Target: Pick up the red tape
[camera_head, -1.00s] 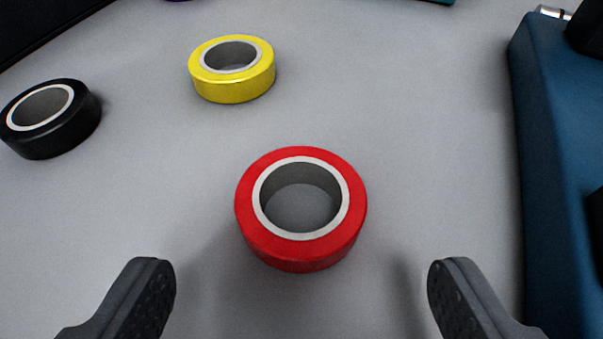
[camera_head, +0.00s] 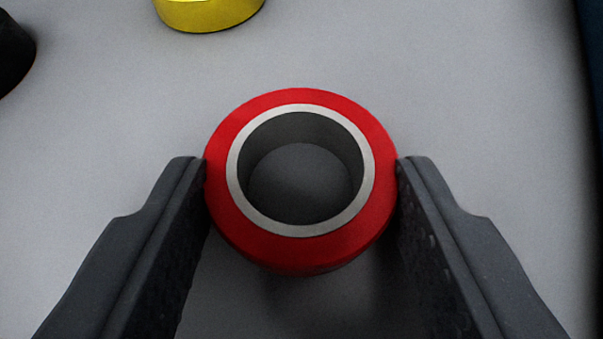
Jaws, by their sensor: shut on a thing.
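The red tape (camera_head: 302,250) is a roll with a pale inner ring and an open middle, in the centre of the head camera view. It lies flat, its hole facing up. My gripper (camera_head: 302,172) is shut on it, with one dark finger against its left side and the other against its right side. Whether the roll still touches the grey surface cannot be told.
A yellow tape roll (camera_head: 208,12) lies beyond at the top, cut by the frame edge. A black roll (camera_head: 12,52) shows at the left edge. A dark blue object (camera_head: 592,60) stands at the far right edge. The grey surface (camera_head: 480,100) between is clear.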

